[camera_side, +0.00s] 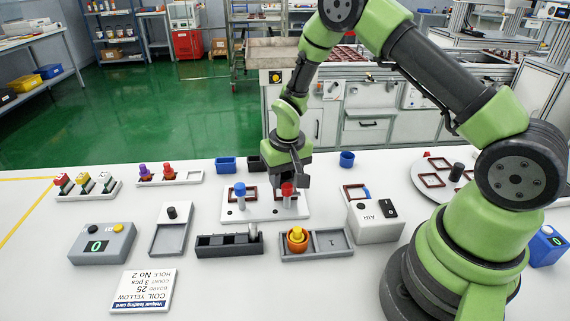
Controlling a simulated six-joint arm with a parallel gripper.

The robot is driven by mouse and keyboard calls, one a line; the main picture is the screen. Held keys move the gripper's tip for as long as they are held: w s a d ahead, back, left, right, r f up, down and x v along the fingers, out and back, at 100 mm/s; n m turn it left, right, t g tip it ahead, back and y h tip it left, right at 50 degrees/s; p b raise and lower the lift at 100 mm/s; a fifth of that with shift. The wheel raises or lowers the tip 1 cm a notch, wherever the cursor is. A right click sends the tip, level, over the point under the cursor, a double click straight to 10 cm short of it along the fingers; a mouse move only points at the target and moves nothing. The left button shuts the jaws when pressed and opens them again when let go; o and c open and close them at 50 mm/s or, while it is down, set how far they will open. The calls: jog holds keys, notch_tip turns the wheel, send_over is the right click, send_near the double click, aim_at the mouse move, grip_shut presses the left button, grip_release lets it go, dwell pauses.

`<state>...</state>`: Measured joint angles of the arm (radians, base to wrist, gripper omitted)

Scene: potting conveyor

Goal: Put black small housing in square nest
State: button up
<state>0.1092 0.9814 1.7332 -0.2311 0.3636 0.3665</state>
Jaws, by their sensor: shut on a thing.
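My gripper (291,184) is low over the right side of a white plate (264,213) at the middle of the table. It is shut on a small dark piece, seemingly the black small housing, mostly hidden by the fingers and a red-topped post. The plate carries brown square frames, one at the left (251,192) and one under my gripper. The red-topped post (287,190) stands just in front of my fingers; a blue-topped post (240,190) stands at the left. Whether the held piece touches the right frame cannot be told.
Behind the plate are a blue box (225,163) and a black box (255,163), close left of my gripper. A blue cup (347,159) stands right. In front are a dark tray (229,245) and a grey tray (328,243). A white switch box (376,226) is at the right.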

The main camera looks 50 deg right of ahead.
jog(key=shift+f, duration=0.5)
